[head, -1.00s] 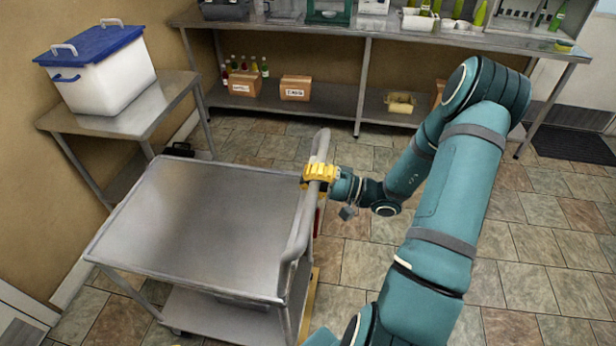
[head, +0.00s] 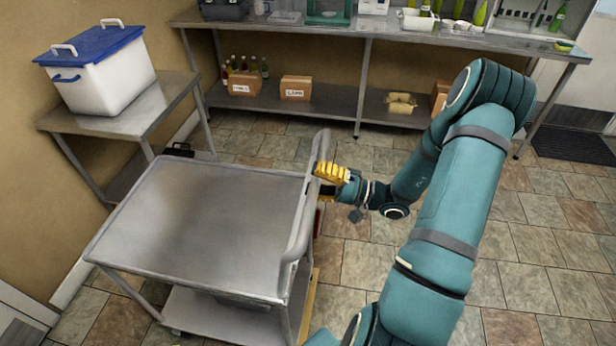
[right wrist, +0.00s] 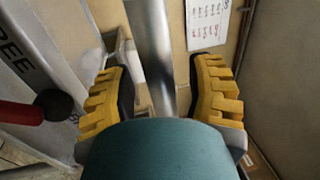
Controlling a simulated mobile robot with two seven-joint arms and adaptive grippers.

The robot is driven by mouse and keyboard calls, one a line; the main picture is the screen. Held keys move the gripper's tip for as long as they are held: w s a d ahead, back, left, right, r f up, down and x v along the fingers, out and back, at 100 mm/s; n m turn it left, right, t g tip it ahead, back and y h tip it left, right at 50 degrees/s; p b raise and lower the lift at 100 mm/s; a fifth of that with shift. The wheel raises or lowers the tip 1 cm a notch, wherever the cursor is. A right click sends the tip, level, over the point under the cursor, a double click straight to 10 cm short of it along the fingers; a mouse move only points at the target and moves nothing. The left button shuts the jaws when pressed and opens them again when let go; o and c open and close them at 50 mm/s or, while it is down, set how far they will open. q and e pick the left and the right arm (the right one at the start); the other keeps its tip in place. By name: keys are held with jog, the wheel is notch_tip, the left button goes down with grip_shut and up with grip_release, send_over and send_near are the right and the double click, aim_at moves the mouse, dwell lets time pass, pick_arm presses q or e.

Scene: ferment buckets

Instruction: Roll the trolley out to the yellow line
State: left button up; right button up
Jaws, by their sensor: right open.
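The steel trolley (head: 215,215) stands in the left middle of the head view, its top bare. Its push handle (head: 300,235) is on its right side. My right gripper (head: 322,180) is open just to the right of the handle, fingertips close to it. In the right wrist view the handle bar (right wrist: 152,50) runs between the two spread yellow fingers (right wrist: 160,85), with gaps on both sides. A yellow strip (head: 313,300) shows on the floor by the trolley's right side, partly hidden. My left gripper is not in view.
A side table (head: 125,120) holding a white tub with a blue lid (head: 100,70) stands behind the trolley at left. A long bench (head: 350,38) with bottles and boxes runs along the back wall. Tiled floor is clear at right, near a dark mat (head: 570,145).

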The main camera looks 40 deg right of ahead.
jog(key=v, duration=1)
dwell(0.3)
